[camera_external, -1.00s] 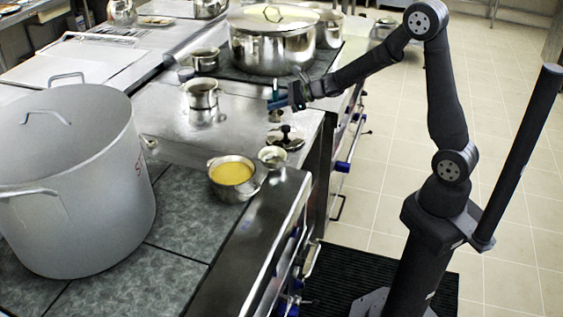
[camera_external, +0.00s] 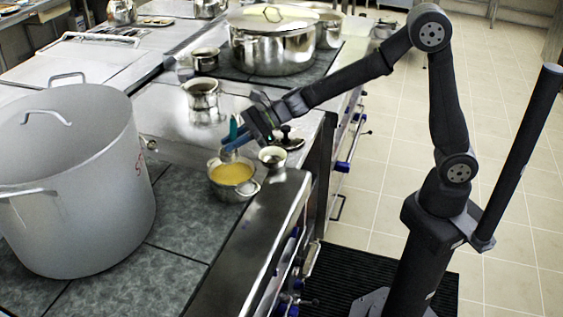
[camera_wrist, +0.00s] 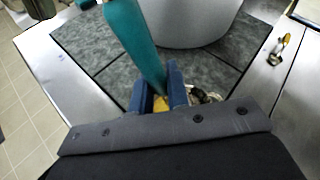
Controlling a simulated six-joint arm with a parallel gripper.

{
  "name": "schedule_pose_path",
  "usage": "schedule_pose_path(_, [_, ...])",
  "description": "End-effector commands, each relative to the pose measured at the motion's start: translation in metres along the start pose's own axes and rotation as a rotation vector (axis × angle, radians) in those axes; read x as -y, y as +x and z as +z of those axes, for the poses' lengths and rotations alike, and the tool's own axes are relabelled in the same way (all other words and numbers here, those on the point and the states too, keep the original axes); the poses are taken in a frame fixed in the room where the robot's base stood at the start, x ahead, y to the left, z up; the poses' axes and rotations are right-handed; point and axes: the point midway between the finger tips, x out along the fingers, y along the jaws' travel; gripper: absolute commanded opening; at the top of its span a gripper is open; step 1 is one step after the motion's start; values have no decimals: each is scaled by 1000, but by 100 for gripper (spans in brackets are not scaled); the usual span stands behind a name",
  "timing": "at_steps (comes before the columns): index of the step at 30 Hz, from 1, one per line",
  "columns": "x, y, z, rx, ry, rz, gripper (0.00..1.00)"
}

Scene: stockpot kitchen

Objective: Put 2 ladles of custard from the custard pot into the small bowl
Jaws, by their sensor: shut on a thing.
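The custard pot (camera_external: 231,174) is a small metal pot with yellow custard, near the front of the counter. In the wrist view a bit of yellow custard (camera_wrist: 160,103) shows between the fingers. The small bowl (camera_external: 272,157) stands just right of and behind the pot; its inside looks dark. My gripper (camera_external: 236,140) is shut on a teal handle (camera_wrist: 135,40), which I take for the ladle's. It is just above the back of the custard pot. The handle slants upward from the fingers. The ladle's head is hidden or too small to make out.
A large grey stockpot (camera_external: 75,185) stands at the left. A lid with a black knob (camera_external: 288,140) lies behind the bowl. A steel pot (camera_external: 202,97) and a big lidded pot (camera_external: 271,45) stand farther back. The tiled counter (camera_external: 175,265) in front is clear.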

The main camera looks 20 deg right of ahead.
Motion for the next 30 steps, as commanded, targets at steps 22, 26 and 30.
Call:
schedule_pose_path(22, [-7,12,-32,-1,2,0,0])
schedule_pose_path(26, [-10,17,-44,-2,2,0,0])
schedule_pose_path(30, [-13,22,-56,-1,3,0,0])
